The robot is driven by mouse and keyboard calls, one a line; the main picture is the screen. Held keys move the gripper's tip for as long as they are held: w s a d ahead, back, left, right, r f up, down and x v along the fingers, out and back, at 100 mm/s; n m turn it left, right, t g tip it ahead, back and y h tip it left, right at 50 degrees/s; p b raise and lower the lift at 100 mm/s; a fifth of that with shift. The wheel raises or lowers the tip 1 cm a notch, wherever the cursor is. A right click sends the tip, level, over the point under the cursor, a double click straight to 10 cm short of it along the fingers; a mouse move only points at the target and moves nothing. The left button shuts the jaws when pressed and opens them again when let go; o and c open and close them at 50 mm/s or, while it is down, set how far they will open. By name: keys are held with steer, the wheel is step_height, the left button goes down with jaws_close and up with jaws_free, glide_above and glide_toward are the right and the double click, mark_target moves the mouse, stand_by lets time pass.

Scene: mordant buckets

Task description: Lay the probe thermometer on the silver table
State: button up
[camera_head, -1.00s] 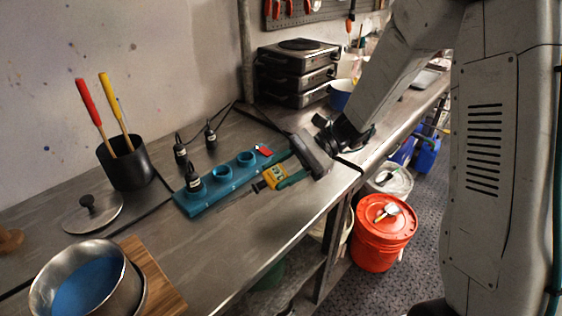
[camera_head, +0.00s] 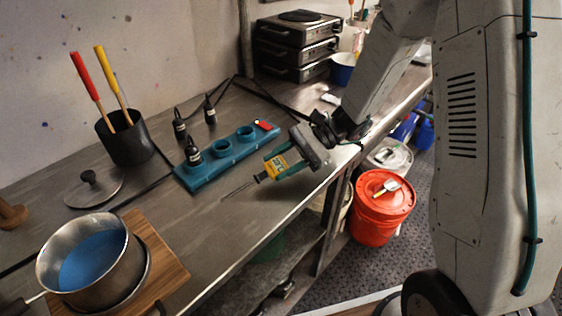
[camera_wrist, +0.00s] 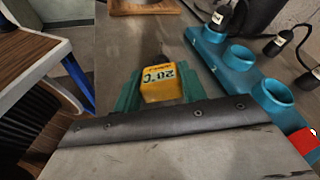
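The probe thermometer (camera_head: 276,167) has a yellow body, a dark collar and a thin metal probe pointing down-left in the head view. My gripper (camera_head: 270,168) is shut on its body, between two teal fingers. The thermometer is over the bare strip between the teal rack and the front edge. I cannot tell whether the probe tip touches the metal.
The teal rack (camera_head: 207,172) holds a dark bottle (camera_head: 192,152); two more stand behind. A pot (camera_head: 92,262) with blue liquid sits on a wooden board (camera_head: 165,255) at front left. A lid (camera_head: 93,188) and black tool holder (camera_head: 126,140) stand left. An orange bucket (camera_head: 380,215) is on the floor.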

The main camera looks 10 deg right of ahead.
steer(key=o, duration=0.5)
steer(key=v, duration=0.8)
steer(key=shift+a, duration=0.1)
